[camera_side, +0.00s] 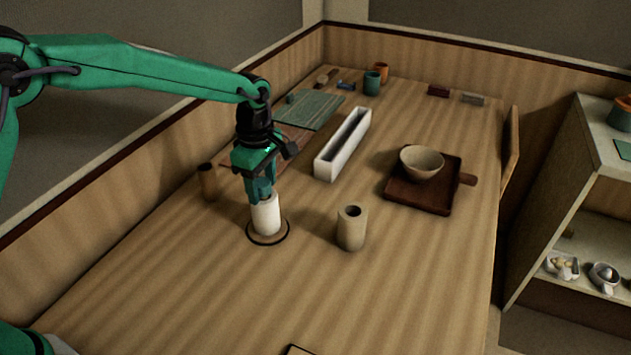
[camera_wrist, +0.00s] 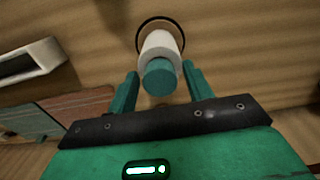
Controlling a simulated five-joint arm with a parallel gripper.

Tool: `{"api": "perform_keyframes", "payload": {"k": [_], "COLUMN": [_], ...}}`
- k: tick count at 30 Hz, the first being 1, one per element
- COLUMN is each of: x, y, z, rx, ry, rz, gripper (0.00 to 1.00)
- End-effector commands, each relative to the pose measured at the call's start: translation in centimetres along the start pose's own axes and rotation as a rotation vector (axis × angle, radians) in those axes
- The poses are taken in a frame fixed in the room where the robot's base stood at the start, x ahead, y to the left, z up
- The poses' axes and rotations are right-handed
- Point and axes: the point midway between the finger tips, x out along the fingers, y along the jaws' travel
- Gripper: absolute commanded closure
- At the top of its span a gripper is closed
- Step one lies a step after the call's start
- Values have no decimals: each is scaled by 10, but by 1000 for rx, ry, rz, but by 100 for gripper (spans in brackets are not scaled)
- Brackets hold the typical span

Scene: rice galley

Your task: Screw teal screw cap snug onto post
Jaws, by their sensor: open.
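The white post (camera_side: 266,215) stands upright on the wooden table inside a dark ring (camera_side: 250,238). In the wrist view the post (camera_wrist: 159,42) is seen from above at an angle, with the teal screw cap (camera_wrist: 159,77) at its top end. How far the cap is threaded cannot be told. My gripper (camera_side: 261,193) is directly above the post in the side view and hides most of the cap there. In the wrist view my gripper's teal fingers (camera_wrist: 160,90) are open, one on each side of the cap, with gaps showing.
A beige hollow cylinder (camera_side: 352,228) stands right of the post. A brown cup (camera_side: 207,182) stands to its left. Behind are a long white trough (camera_side: 343,145) and a dark board (camera_side: 397,194) with a bowl (camera_side: 422,162). The table's front is mostly clear.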

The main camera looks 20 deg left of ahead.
Motion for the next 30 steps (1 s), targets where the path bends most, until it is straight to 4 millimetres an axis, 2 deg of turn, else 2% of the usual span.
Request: {"api": "perform_keyframes", "payload": {"k": [6, 8, 14, 15, 22, 30], "x": [0, 0, 0, 0, 0, 0], "y": [0, 0, 0, 0, 0, 0], "z": [0, 0, 0, 0, 0, 0], "rx": [0, 0, 0, 0, 61, 260], "ry": [0, 0, 0, 0, 0, 0], "rz": [0, 0, 0, 0, 0, 0], "gripper": [49, 59, 98, 100, 100, 100]}}
